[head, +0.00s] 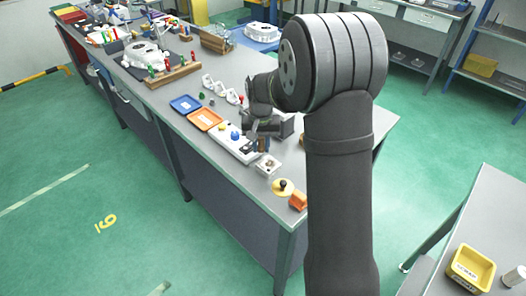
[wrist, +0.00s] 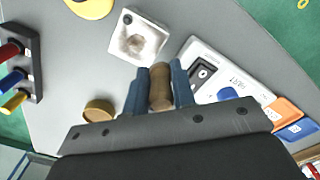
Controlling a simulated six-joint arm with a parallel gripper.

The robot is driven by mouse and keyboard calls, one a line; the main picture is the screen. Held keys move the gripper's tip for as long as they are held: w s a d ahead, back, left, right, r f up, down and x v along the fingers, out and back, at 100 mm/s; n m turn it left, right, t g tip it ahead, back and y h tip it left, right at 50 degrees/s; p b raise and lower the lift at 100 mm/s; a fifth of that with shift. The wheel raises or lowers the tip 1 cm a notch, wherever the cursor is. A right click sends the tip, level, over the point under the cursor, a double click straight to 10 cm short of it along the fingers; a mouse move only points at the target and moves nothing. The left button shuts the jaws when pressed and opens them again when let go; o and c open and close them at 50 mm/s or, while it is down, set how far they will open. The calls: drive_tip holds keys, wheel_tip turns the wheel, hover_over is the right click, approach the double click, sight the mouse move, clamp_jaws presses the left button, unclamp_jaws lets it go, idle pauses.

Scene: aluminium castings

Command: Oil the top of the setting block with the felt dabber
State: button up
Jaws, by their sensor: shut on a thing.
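My gripper (wrist: 158,88) is shut on the felt dabber (wrist: 160,86), a tan-brown cylinder held between its blue fingers. The setting block (wrist: 147,22) is a pale square block with a brownish smudged patch on its top and a small dark dot at one corner. In the wrist view it lies just beyond the dabber, with a small gap between them in the picture. In the head view the block (head: 267,165) sits on the bench just in front of my gripper (head: 262,143). The dabber's working end is not clear.
A round tan lid (wrist: 99,109) and a rack of coloured handles (wrist: 36,60) are left. A yellow disc (head: 283,187) is near the bench edge.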

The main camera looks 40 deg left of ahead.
sight(261, 138)
drive_tip(key=shift+r, duration=2.65)
drive_tip(key=w+d+f+m, duration=0.2)
drive_tip(key=w+d, duration=1.8)
drive_tip(key=w, duration=0.2)
drive_tip(key=d+f+m, duration=0.2)
drive_tip(key=d+f, duration=0.3)
drive_tip(key=d, duration=0.4)
drive_tip(key=s+d+f+m, duration=0.1)
drive_tip(key=d+f+m, duration=0.1)
drive_tip(key=d+f, duration=0.4)
drive_tip(key=s+d+f+m, duration=0.1)
drive_tip(key=d+f+m, duration=0.2)
drive_tip(key=d, duration=1)
wheel_tip(261, 138, down, 3)
drive_tip(key=shift+f, duration=0.1)
drive_tip(key=shift+a, duration=0.1)
